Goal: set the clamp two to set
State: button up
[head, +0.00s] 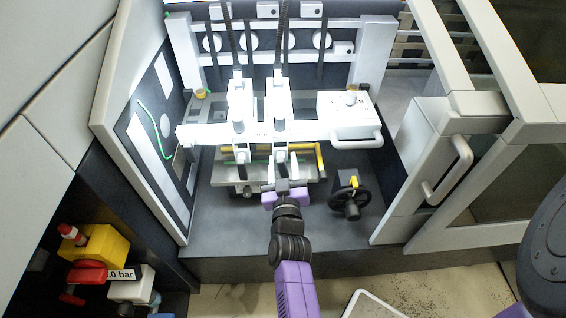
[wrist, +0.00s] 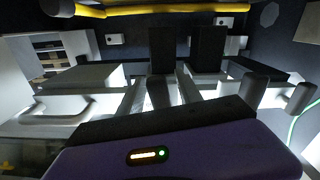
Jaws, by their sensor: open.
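Two white stitching heads stand side by side on the white crossbar, the left head (head: 240,108) and the right head (head: 280,105). Each has a dark clamp lever below it, the left lever (head: 241,162) and the right lever (head: 281,162). I cannot read which is clamp two. My gripper (head: 283,186) is open just below and in front of the right lever; contact cannot be told. In the wrist view its two dark fingers (wrist: 185,50) stand apart. Dark handle-like parts show near them, but the view is too dim to tell which lever is which.
A white box with a knob (head: 350,108) sits at the crossbar's right end. A black handwheel (head: 349,198) stands right of my gripper. A yellow bar (head: 320,160) runs behind the levers. The left wall (head: 150,140) and right door (head: 440,160) bound the bay. The front floor (head: 225,225) is clear.

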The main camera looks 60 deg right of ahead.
aim_at(281, 175)
jog(key=shift+c, duration=0.2)
grip_shut()
jog(key=shift+w+a+r+m+p, duration=0.1)
jog(key=shift+w+m+p, duration=0.1)
jog(key=shift+m+p, duration=0.3)
jog(key=shift+w+a+m, duration=0.1)
jog(key=shift+w+m, duration=0.05)
jog(key=shift+m, duration=0.55)
jog(key=shift+o, duration=0.2)
grip_release()
jog(key=shift+v, duration=3.9)
